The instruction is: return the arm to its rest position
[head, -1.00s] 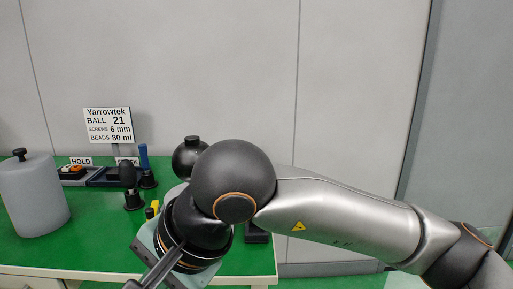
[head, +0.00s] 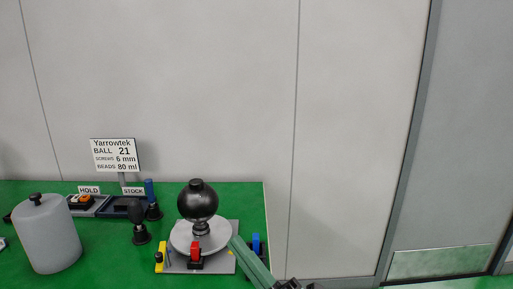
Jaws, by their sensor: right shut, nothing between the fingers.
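My right gripper (head: 288,284) is at the bottom edge of the head view, right of centre and mostly cut off. Long pale green parts beside it slant up to the left, in front of the right side of the round-plate fixture. The gripper is shut and holds nothing that I can see. The rest of my right arm is out of view. My left gripper is not in view.
A dark ball (head: 198,200) with a knob stands above a pale round plate (head: 181,237) on the green table (head: 105,265). A grey lidded jar (head: 50,240), dark hand tool (head: 139,222), trays (head: 92,207) and sign (head: 116,155) are left. The right is clear.

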